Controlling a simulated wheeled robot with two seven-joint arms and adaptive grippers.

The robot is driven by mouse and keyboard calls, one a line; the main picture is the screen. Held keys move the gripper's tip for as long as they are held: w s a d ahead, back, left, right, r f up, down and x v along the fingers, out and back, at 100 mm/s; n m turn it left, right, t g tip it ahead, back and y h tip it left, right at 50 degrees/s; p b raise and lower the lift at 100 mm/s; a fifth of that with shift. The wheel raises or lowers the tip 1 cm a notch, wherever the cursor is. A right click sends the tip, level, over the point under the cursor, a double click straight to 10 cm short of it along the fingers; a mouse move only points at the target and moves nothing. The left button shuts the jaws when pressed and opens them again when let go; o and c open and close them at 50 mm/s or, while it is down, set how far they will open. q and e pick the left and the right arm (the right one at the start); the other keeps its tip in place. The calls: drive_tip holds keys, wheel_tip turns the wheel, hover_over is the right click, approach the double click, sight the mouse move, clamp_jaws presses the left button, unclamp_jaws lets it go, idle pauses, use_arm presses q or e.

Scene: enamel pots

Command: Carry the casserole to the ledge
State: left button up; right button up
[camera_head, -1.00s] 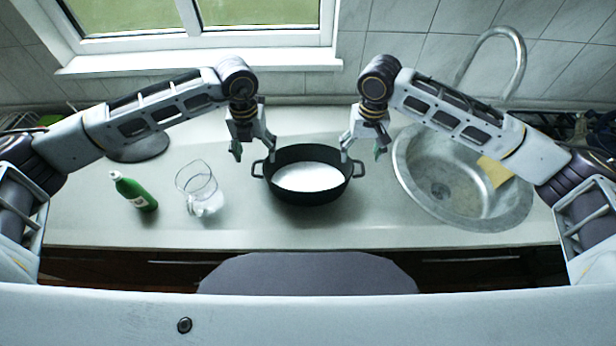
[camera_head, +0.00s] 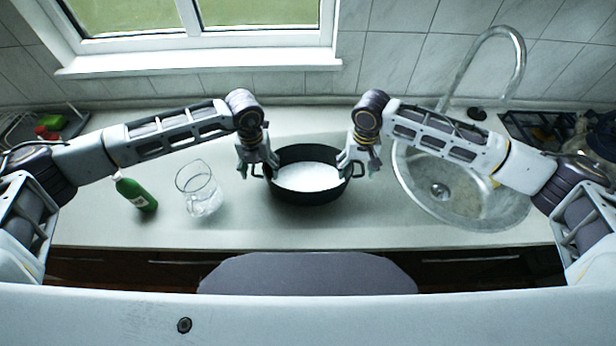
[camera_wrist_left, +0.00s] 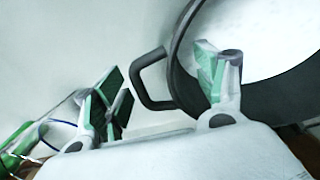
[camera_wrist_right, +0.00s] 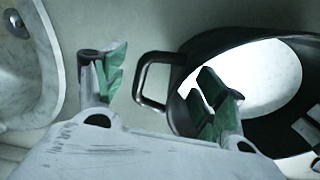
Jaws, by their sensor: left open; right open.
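The casserole (camera_head: 306,197) is a black two-handled pot with a white inside, standing upright on the counter. My left gripper (camera_head: 257,168) is open at its left handle. In the left wrist view that handle (camera_wrist_left: 143,84) shows between the spread fingers, one of them over the pot's rim. My right gripper (camera_head: 358,168) is open at the right handle. In the right wrist view that handle (camera_wrist_right: 146,76) shows between the fingers, with one finger over the pot's inside. I cannot tell whether any finger touches the pot. The window ledge (camera_head: 200,63) is white and runs behind the counter.
A glass pitcher (camera_head: 200,192) and a green bottle (camera_head: 136,194) stand left of the casserole. A metal sink (camera_head: 455,205) with a tall curved faucet (camera_head: 522,62) lies to the right. The counter in front of the casserole is clear, and the visible ledge is bare.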

use_arm(q)
drive_tip(key=shift+c, duration=0.3)
use_arm(e)
drive_tip(key=shift+c, duration=0.3)
use_arm(q)
clamp_jaws()
use_arm(e)
clamp_jaws()
use_arm(q)
drive_tip(key=shift+w+r, duration=0.15)
use_arm(e)
drive_tip(key=shift+w+r, duration=0.15)
use_arm(q)
drive_tip(key=shift+w, duration=0.1)
